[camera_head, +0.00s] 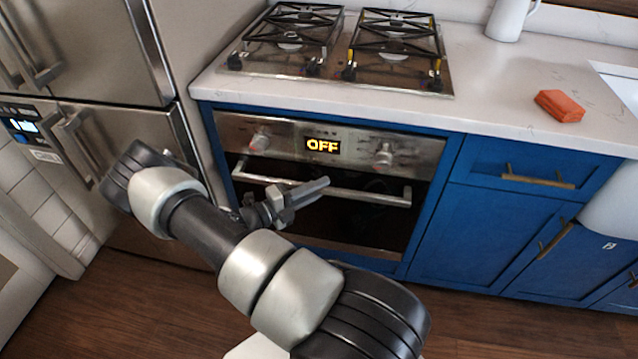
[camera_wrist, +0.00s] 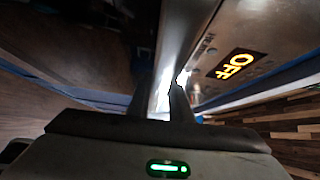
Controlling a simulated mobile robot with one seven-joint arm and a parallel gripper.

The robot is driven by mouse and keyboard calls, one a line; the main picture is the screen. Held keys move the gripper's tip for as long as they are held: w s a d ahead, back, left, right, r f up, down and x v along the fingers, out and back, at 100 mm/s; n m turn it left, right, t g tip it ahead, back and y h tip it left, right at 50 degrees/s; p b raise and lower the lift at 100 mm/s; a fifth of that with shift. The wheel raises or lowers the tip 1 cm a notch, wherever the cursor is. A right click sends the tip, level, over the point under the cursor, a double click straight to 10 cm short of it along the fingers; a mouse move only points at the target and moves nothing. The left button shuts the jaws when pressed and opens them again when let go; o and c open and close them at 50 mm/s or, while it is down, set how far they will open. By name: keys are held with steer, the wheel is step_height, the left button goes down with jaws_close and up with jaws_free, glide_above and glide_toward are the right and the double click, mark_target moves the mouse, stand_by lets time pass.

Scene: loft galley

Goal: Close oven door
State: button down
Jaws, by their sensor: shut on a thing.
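The oven (camera_head: 330,145) sits under the counter, with a steel control panel, two knobs and an "OFF" display. Its dark-glass oven door (camera_head: 340,225) stands upright below the panel; I cannot tell whether a small gap remains at its top. A long steel door handle (camera_head: 365,196) runs across it. My gripper (camera_head: 305,192) is at the left-middle part of the handle. In the wrist view the handle (camera_wrist: 177,40) runs down between the fingers of my gripper (camera_wrist: 165,105), which is shut on it. My arm hides the door's lower left.
A steel fridge (camera_head: 90,60) stands close at the left. Above are a counter (camera_head: 500,85) with a gas hob (camera_head: 345,45), an orange sponge (camera_head: 560,105) and a white jug (camera_head: 508,18). Blue cabinets (camera_head: 480,235) with brass handles are at the right. The wooden floor (camera_head: 520,325) in front is clear.

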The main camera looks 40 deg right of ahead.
steer(key=c, duration=1.6)
jaws_free()
steer(key=shift+w+d+r, duration=0.1)
steer(key=shift+w+d, duration=0.1)
steer(key=shift+d, duration=0.05)
steer(key=shift+a, duration=0.15)
steer(key=a, duration=0.5)
steer(key=w+a+p, duration=0.1)
steer(key=a, duration=1.1)
steer(key=shift+w+a+p, duration=0.1)
steer(key=shift+w+p, duration=0.05)
steer(key=shift+p, duration=0.15)
